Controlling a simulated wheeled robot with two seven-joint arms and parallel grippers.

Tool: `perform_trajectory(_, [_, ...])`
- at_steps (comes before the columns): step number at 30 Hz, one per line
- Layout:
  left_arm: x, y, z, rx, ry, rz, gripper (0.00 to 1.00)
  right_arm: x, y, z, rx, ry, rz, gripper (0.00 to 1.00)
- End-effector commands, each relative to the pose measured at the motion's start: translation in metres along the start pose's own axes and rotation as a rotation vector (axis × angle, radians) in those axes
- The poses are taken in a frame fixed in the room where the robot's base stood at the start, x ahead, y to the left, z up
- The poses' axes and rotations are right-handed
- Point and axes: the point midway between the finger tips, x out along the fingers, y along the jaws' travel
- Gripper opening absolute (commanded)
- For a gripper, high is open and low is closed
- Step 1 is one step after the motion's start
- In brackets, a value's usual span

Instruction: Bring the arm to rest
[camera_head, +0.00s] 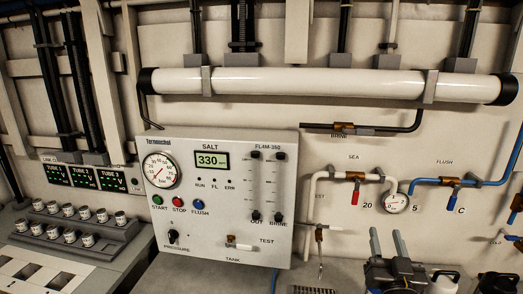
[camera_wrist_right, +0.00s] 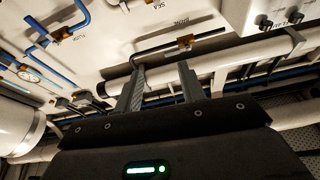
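My right gripper (camera_head: 388,238) is at the lower right of the head view, its two grey fingers pointing up and spread apart. It is open with nothing between the fingers. In the right wrist view the same two fingers (camera_wrist_right: 161,75) stand apart, with the wall and its piping beyond them. Part of my right arm shows below the gripper at the bottom edge of the head view. My left gripper is in neither view.
A white control panel (camera_head: 220,248) with gauge and buttons stands left of my right gripper. A long white tube (camera_head: 320,84) crosses the wall above. The red-handled SEA valve (camera_head: 354,196) and blue-handled FLUSH valve (camera_head: 452,202) sit on pipes. A rack of small cups (camera_head: 75,232) stands left.

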Motion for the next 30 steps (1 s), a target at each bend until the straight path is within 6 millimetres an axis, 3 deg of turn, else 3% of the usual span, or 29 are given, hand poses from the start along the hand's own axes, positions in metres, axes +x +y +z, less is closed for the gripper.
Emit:
perform_trajectory(8, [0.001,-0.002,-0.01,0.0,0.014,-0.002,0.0,-0.031,-0.005,0.05,-0.024,-0.209,-0.053,0.4])
perform_trajectory(14, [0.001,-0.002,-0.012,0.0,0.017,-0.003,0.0,-0.075,-0.009,0.101,-0.052,-0.446,-0.105,0.4])
perform_trajectory(17, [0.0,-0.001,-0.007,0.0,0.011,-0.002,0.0,-0.109,-0.009,0.129,-0.073,-0.597,-0.135,0.4])
perform_trajectory(22, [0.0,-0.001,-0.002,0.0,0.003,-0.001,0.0,-0.195,-0.005,0.178,-0.121,-0.927,-0.189,0.4])
perform_trajectory(24, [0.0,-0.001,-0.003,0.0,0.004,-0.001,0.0,-0.232,-0.001,0.192,-0.145,-1.058,-0.207,0.4])
perform_trajectory(30, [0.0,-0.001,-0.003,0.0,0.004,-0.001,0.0,-0.318,0.011,0.208,-0.201,-1.348,-0.238,0.4])
